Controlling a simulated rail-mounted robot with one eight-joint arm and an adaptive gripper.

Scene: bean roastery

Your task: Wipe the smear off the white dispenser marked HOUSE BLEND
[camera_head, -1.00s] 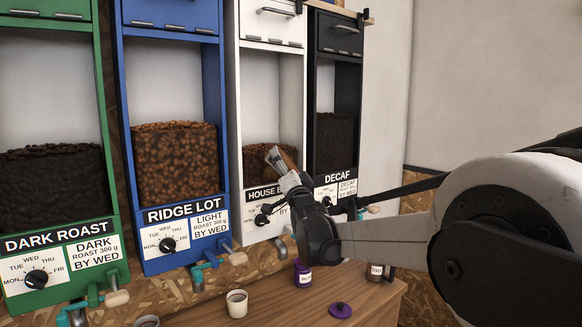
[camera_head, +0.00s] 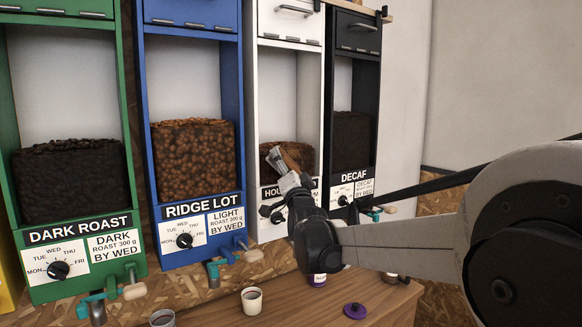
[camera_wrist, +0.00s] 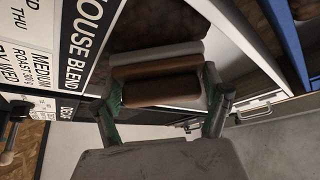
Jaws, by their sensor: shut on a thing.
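The white HOUSE BLEND dispenser (camera_head: 251,130) stands between the blue and black ones. Its label also shows in the wrist view (camera_wrist: 88,40). My gripper (camera_head: 285,170) is in front of its lower window, just above the label, and covers part of it. In the wrist view my gripper (camera_wrist: 165,105) is shut on a wiping pad (camera_wrist: 160,92) with brown and pale grey layers. The pad lies across the fingers, close to the bean window; I cannot tell whether it touches. I cannot make out the smear; the gripper and pad may hide it.
The blue RIDGE LOT dispenser (camera_head: 147,180) and the green DARK ROAST one (camera_head: 122,120) stand left, the black DECAF one (camera_head: 369,120) right. Below, a wooden counter (camera_head: 285,305) holds a white cup (camera_head: 252,299), a purple lid (camera_head: 355,310) and a partly hidden purple-labelled jar (camera_head: 317,280).

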